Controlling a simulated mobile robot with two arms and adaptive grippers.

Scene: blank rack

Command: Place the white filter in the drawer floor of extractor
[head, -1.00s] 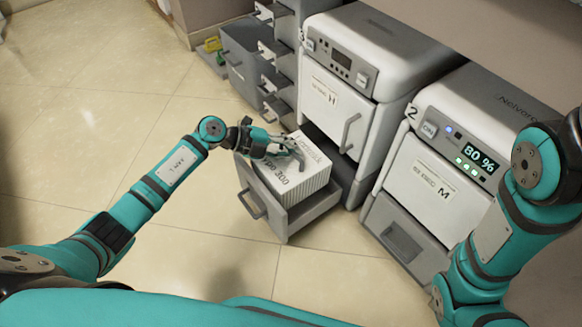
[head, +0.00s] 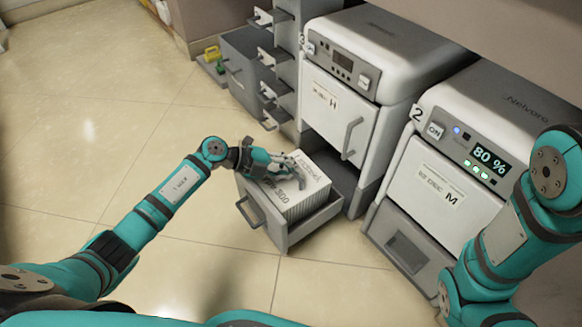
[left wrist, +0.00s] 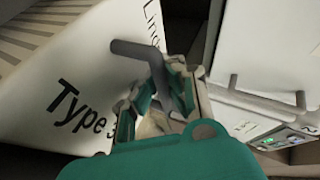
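The white filter (head: 303,188) is a pleated block with printed lettering on its top face. My left gripper (head: 292,176) is over the filter's top. In the left wrist view its fingers (left wrist: 170,95) close around a dark grey bar-like handle (left wrist: 135,50) on the filter (left wrist: 75,80). My right arm is at the right edge, its gripper outside the view.
A second extractor (head: 480,130), marked 2 and showing 80 %, stands to the right with its lower drawer (head: 405,245) shut. Grey drawer cabinets (head: 250,75) stand behind on the left. A yellow-and-green object (head: 213,56) lies beside them. The tiled floor at left is clear.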

